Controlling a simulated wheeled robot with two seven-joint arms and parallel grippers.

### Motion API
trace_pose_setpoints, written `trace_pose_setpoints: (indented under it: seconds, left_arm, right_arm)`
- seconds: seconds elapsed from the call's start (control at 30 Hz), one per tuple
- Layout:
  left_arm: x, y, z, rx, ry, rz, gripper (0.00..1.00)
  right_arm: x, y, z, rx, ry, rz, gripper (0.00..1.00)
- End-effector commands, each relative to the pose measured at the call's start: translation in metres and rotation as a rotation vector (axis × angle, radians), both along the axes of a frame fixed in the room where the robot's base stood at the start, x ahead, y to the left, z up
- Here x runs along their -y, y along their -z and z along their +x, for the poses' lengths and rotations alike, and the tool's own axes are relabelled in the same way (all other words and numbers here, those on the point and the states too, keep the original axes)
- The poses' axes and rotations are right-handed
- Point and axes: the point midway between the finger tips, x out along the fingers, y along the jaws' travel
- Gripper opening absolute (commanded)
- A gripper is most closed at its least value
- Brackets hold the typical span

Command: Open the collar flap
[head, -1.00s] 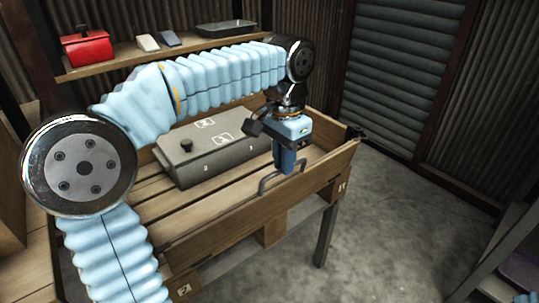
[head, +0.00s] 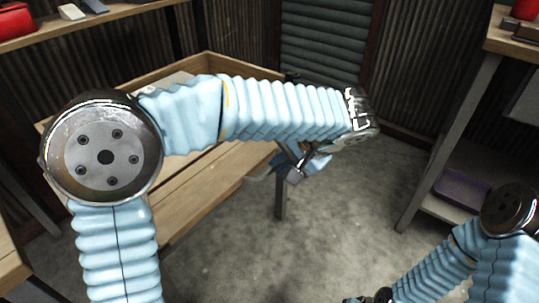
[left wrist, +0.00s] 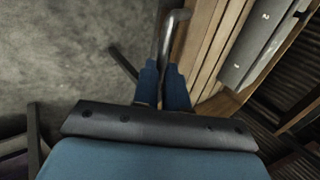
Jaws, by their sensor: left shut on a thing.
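The collar flap (head: 205,192) is the wooden front board of the crate-like table in the head view. Its upper part is hidden behind my left arm, so its exact tilt is hard to tell. A grey bar handle (head: 258,179) sticks out from it at the right. My left gripper (head: 280,166) is tilted at this handle, partly hidden below the forearm. In the left wrist view, the blue fingers (left wrist: 163,66) are shut on the handle (left wrist: 169,35), with wooden boards just right of it.
A grey lidded box (left wrist: 268,40) lies beyond the boards in the left wrist view. A shelf (head: 120,15) stands at the back left, and a rack with a purple tray (head: 461,187) at the right. Bare concrete floor (head: 325,235) lies in front of the flap.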

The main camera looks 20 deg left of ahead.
Motion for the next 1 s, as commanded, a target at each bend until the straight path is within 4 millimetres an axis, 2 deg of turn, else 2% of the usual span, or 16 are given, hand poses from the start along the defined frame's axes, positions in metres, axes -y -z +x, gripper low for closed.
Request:
trace_pose_setpoints:
  seconds: [0.03, 0.17, 0.5, 0.57, 0.77, 1.0]
  left_arm:
    - [0.005, 0.013, 0.0, 0.015, 0.005, 0.04, 0.0]
    - [0.012, 0.031, 0.001, 0.055, 0.004, 0.133, 0.0]
    - [0.021, 0.062, -0.003, 0.053, 0.002, 0.122, 0.0]
    - [0.02, 0.058, -0.002, 0.054, 0.001, 0.122, 0.06]
    - [0.019, 0.058, -0.002, 0.053, 0.0, 0.123, 0.37]
    - [0.019, 0.058, -0.002, 0.052, -0.001, 0.123, 0.38]
  right_arm:
    - [0.001, 0.008, 0.001, 0.001, 0.003, -0.002, 0.43]
    - [0.005, 0.019, 0.002, 0.004, 0.008, -0.007, 0.43]
    - [0.01, 0.038, 0.004, 0.008, 0.018, -0.014, 0.43]
    - [0.01, 0.035, 0.004, 0.007, 0.018, -0.014, 0.43]
    - [0.01, 0.035, 0.004, 0.008, 0.018, -0.014, 0.43]
    - [0.01, 0.035, 0.004, 0.007, 0.018, -0.014, 0.43]
